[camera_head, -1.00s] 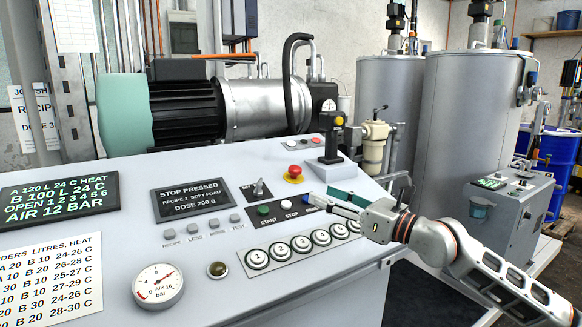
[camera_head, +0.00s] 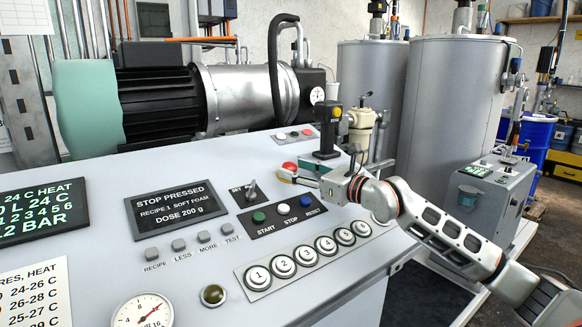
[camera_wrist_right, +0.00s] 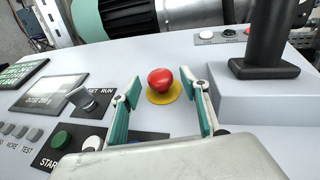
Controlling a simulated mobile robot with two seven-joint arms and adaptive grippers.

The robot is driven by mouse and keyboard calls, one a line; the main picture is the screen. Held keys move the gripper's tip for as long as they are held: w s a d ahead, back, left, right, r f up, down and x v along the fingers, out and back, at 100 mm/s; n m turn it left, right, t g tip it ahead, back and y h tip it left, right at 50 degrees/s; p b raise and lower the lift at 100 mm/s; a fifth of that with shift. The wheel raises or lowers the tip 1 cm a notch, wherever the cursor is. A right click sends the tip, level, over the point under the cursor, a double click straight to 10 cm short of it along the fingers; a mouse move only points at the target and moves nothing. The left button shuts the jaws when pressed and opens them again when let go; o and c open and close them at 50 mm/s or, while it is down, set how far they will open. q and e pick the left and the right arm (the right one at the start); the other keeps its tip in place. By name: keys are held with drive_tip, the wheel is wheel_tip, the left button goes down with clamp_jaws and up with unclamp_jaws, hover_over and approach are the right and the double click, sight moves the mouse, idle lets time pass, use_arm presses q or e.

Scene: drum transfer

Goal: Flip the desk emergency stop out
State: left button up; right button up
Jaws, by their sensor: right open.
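The desk emergency stop is a red mushroom button (camera_wrist_right: 160,79) on a yellow disc, in the middle of the right wrist view. In the head view its red cap (camera_head: 289,167) shows just at my right gripper's fingertips, with part of the yellow disc hidden. My right gripper (camera_head: 298,175) is open and empty. In the right wrist view its two green-padded fingers stand on either side of the button, which lies between and slightly beyond the tips; I cannot tell that either finger touches it. A desk screen (camera_head: 177,208) reads STOP PRESSED. My left gripper is not in view.
A black joystick (camera_head: 327,135) on a grey block stands close to the right of the button. A set/run switch (camera_head: 252,190) and green start button (camera_head: 259,217) lie to the left and nearer. Numbered buttons (camera_head: 283,267) line the front. A pump motor (camera_head: 160,104) stands behind.

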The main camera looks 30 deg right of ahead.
drive_tip(key=shift+x, duration=1.2)
clamp_jaws()
drive_tip(key=shift+s+r, duration=0.2)
drive_tip(key=shift+r, duration=0.55)
unclamp_jaws()
drive_tip(key=shift+s, duration=0.1)
drive_tip(key=shift+d, duration=0.1)
